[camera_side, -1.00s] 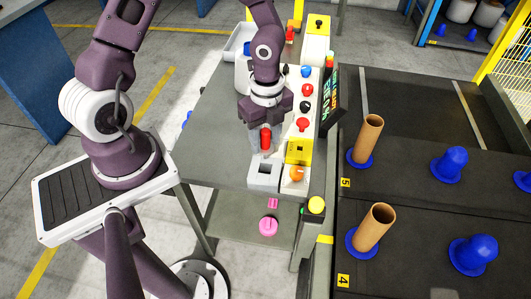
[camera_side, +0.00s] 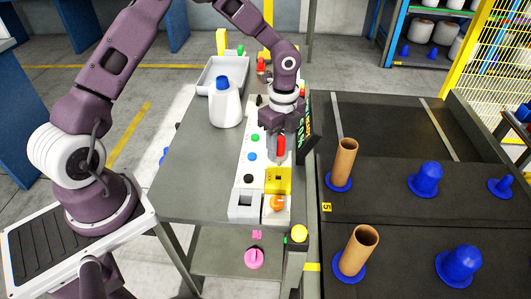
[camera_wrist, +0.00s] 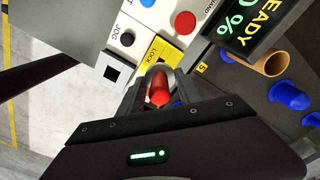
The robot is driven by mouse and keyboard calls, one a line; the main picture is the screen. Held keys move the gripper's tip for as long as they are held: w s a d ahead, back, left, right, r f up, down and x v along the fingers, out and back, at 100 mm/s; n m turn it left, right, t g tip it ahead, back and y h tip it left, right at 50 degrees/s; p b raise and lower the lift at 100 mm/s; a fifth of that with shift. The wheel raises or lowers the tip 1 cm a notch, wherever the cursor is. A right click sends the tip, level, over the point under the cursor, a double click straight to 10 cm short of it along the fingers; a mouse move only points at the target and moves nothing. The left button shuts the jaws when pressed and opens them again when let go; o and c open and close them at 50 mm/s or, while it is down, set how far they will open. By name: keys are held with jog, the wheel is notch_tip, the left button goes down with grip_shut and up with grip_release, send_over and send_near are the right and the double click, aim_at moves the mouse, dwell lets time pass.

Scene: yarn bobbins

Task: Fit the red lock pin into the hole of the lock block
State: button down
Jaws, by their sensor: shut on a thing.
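The red lock pin (camera_side: 281,147) is held upright between the fingers of my gripper (camera_side: 277,157). In the wrist view the red pin (camera_wrist: 159,92) shows between the jaws. The pale grey block with a dark square hole (camera_side: 245,213) stands at the near end of the control panel; its open hole also shows in the wrist view, on the block (camera_wrist: 111,73) left of the pin. A yellow block (camera_side: 278,187), lettered LOCK in the wrist view (camera_wrist: 163,50), sits beside it. The pin is raised behind the yellow block in the side view, apart from the hole. The pin's lower end is unclear.
An orange knob (camera_side: 277,203) sits right of the grey block. Coloured buttons line the white panel (camera_side: 246,162). A dark display (camera_side: 309,130) stands close right of my gripper. The table's left side is clear.

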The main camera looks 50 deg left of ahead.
aim_at(280, 158)
jog(key=shift+f, duration=1.9)
notch_tip(280, 158, up, 5)
jog(key=shift+r, duration=0.1)
notch_tip(280, 158, down, 6)
jog(key=shift+r, duration=0.2)
jog(key=shift+f, duration=0.2)
jog(key=shift+f, duration=2)
jog(key=shift+f, duration=0.15)
